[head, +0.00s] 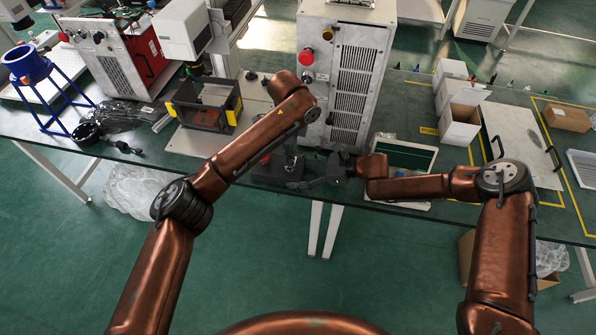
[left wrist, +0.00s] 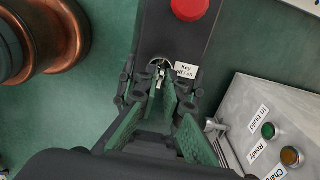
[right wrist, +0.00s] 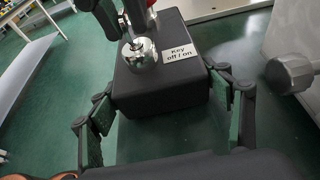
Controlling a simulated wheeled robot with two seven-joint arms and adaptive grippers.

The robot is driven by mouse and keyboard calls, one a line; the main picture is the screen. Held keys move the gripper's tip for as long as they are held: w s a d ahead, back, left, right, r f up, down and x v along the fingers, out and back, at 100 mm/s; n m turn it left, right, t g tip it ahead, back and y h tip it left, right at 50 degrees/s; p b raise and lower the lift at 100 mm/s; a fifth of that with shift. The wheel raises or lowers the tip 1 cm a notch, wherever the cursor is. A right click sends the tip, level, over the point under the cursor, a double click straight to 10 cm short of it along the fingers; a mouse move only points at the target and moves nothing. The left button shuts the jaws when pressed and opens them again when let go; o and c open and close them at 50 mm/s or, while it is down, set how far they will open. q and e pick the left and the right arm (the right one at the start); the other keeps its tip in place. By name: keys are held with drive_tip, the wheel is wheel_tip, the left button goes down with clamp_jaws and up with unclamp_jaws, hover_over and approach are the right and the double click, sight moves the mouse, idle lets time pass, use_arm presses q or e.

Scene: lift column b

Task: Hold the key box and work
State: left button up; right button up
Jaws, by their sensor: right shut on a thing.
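The key box (right wrist: 172,75) is a black box with a white "Key off / on" label (right wrist: 178,52) and a round silver lock (right wrist: 140,53). In the left wrist view the box (left wrist: 195,45) carries a red button (left wrist: 190,8), and a small key (left wrist: 160,75) stands in the lock. My right gripper (right wrist: 160,92) is shut on the box, one finger on each side. My left gripper (left wrist: 158,88) is at the key with its fingers apart around it; contact cannot be told. In the head view the box (head: 272,174) is small and partly hidden by my arms.
A grey machine (head: 350,75) with a red button stands behind the box. A panel with "Ready" and other labels (left wrist: 265,130) is close by in the left wrist view. White boxes (head: 460,120) stand to the right, and a black-framed fixture (head: 206,105) to the left.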

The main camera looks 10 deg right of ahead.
use_arm(q)
drive_tip(key=o, duration=0.3)
use_arm(e)
drive_tip(key=shift+w+r, duration=0.1)
use_arm(q)
drive_tip(key=shift+r, duration=0.1)
drive_tip(key=shift+r, duration=3.4)
use_arm(e)
drive_tip(key=o, duration=1.4)
